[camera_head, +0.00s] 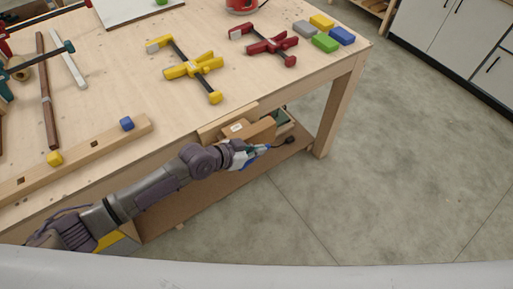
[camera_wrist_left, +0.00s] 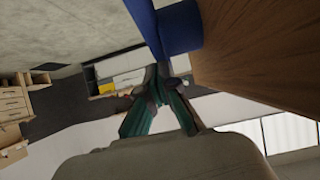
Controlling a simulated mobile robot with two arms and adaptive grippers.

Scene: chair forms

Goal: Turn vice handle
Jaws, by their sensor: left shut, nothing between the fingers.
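The wooden vice (camera_head: 262,131) is at the front edge of the workbench, near its right corner. A dark handle rod with a black knob (camera_head: 289,140) sticks out at its right. My left gripper (camera_head: 257,152) is in front of the vice, beside a blue part, and partly blends with it. In the left wrist view the blue vice part (camera_wrist_left: 178,28) and a brown wooden face (camera_wrist_left: 255,50) are close to the fingers. My left gripper also shows there (camera_wrist_left: 160,82), shut with nothing between the fingers. Whether it touches the vice cannot be told. My right gripper is not in view.
The workbench top (camera_head: 110,90) holds a yellow clamp (camera_head: 190,66), a red clamp (camera_head: 268,44) and several coloured blocks (camera_head: 325,42). A bench leg (camera_head: 335,110) stands right of the vice. The concrete floor (camera_head: 400,150) to the right is clear.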

